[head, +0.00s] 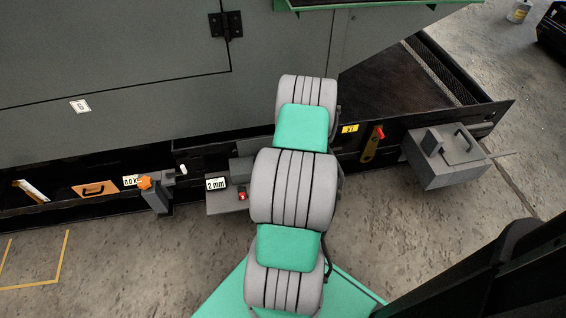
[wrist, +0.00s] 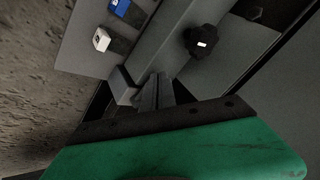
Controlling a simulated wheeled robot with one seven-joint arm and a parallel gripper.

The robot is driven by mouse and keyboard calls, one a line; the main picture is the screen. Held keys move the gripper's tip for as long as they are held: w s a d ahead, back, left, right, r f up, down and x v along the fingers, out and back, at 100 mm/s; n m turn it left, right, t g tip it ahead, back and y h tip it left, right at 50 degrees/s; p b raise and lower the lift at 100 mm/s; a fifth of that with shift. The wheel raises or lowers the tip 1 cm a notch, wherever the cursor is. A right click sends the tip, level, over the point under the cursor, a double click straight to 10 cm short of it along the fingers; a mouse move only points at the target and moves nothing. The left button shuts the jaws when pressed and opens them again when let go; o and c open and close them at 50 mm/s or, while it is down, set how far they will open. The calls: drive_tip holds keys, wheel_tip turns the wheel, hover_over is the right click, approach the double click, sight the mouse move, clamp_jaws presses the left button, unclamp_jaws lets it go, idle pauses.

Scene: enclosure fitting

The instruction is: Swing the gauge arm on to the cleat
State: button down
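In the wrist view my gripper (wrist: 157,92) shows as two dark grey fingers close together, beyond the dark bar and green housing at the bottom. Their tips are at or very near a long grey bar (wrist: 172,45) running diagonally; I cannot tell whether they touch or hold it. A pale grey block (wrist: 122,86) is just left of the fingers. I cannot tell for sure which part is the gauge arm or the cleat. In the head view my arm hides my gripper. An orange knob (head: 145,183) tops a grey post (head: 158,198) on the left.
A black knob (wrist: 202,40) lies right of the bar, and a white cube (wrist: 102,39) left of it. A red-tipped lever (head: 379,132) and a grey box (head: 440,170) are right.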

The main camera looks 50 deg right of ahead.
drive_tip(key=shift+w+d+r, duration=0.1)
drive_tip(key=shift+d+r, duration=0.1)
drive_tip(key=s+a+r+p, duration=0.4)
drive_tip(key=a+r, duration=0.3)
drive_tip(key=a, duration=0.2)
drive_tip(key=shift+s+r+p, duration=0.25)
drive_tip(key=shift+r+p, duration=0.05)
drive_tip(key=shift+p, duration=0.1)
